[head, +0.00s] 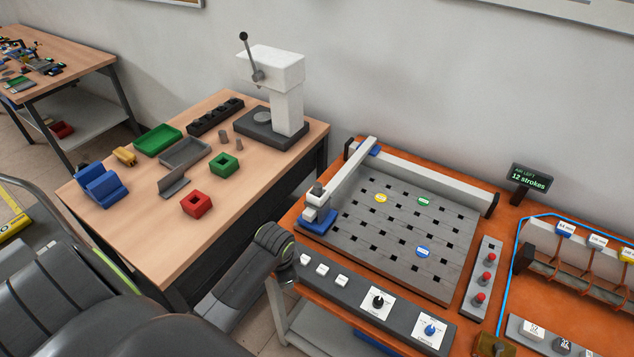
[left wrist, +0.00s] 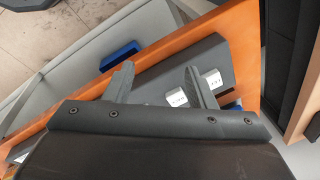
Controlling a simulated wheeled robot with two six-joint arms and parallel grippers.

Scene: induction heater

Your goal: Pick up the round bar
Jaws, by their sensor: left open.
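No thing can be told for certain as the round bar. Two short grey upright pieces, a left one (head: 224,137) and a right one (head: 239,145), stand on the wooden table in the head view; they are too small to tell whether either is it. My left arm crosses the lower middle of the head view, its end by the orange bench's left front corner. My left gripper (left wrist: 160,82) shows in the left wrist view with two fingers apart and nothing between them, above a dark panel with white labels. My right gripper is not in view.
The wooden table (head: 150,235) holds a white press (head: 285,100), green tray (head: 157,139), grey tray (head: 185,153), red block (head: 196,204), green block (head: 224,164) and blue holder (head: 101,185). The orange bench carries a slotted grey plate (head: 400,230) and control panel (head: 350,287). The table's front is clear.

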